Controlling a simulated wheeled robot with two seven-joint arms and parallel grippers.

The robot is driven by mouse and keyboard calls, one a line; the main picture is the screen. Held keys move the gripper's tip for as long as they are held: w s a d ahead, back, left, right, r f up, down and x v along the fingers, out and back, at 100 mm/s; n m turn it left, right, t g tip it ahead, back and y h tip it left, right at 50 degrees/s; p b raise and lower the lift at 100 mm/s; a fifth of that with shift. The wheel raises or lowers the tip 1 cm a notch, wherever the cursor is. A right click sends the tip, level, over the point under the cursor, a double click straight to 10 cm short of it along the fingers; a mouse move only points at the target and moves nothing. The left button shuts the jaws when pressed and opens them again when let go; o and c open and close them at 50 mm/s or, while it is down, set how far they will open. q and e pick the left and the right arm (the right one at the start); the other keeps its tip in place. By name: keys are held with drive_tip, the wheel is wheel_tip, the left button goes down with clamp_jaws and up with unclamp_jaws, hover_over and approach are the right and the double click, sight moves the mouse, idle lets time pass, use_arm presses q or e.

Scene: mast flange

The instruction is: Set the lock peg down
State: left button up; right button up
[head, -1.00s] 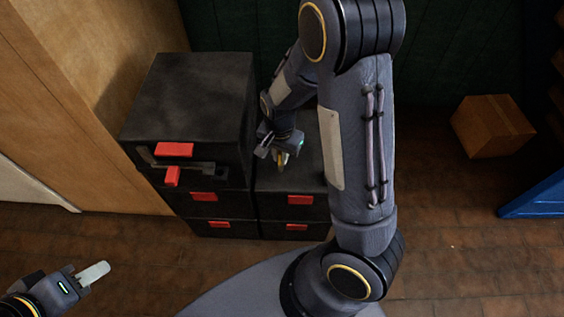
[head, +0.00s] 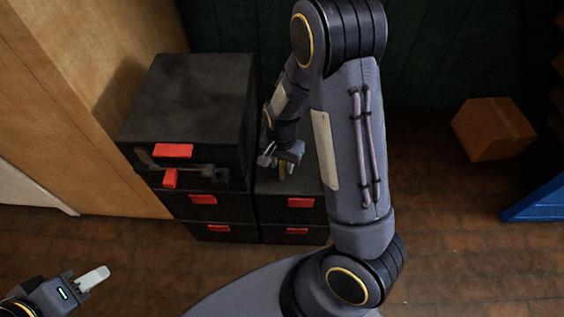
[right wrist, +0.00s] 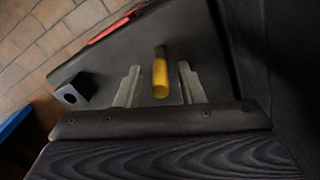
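The lock peg, with a yellow grip and dark end, shows in the right wrist view (right wrist: 160,75) against the top of a low black case. It also shows small and partly hidden in the head view (head: 283,168). My right gripper (right wrist: 160,87) is open around it. A finger stands on each side with a visible gap, so neither finger touches it. My right gripper also shows in the head view (head: 280,163) above the lower black stack (head: 310,188). My left gripper (head: 95,277) is at lower left, away from the cases; its opening is unclear.
A taller stack of black cases (head: 190,100) with red latches stands left of the low stack. A small dark block with a hole (right wrist: 70,92) sits near the peg. A cardboard box (head: 492,128) and a blue object (head: 540,200) are at right, with bare floor between.

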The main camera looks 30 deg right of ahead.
drive_tip(key=shift+r, duration=0.25)
wheel_tip(320, 180, up, 11)
drive_tip(key=p, duration=0.3)
drive_tip(key=shift+f+p, duration=0.2)
drive_tip(key=shift+p, duration=0.15)
drive_tip(key=s+a+r+n+t+y, duration=0.2)
drive_tip(key=s+r+n, duration=0.2)
drive_tip(key=s+r, duration=0.3)
drive_tip(key=s+a+r+n+t+y, duration=0.1)
drive_tip(key=s+r+n, duration=0.4)
drive_tip(key=s, duration=0.5)
wheel_tip(320, 180, up, 2)
drive_tip(key=a+t, duration=0.1)
drive_tip(key=t, duration=0.1)
drive_tip(key=shift+r+t+y, duration=0.25)
drive_tip(key=shift+t+y, duration=0.05)
drive_tip(key=shift+y, duration=0.1)
drive_tip(key=shift+a, duration=0.1)
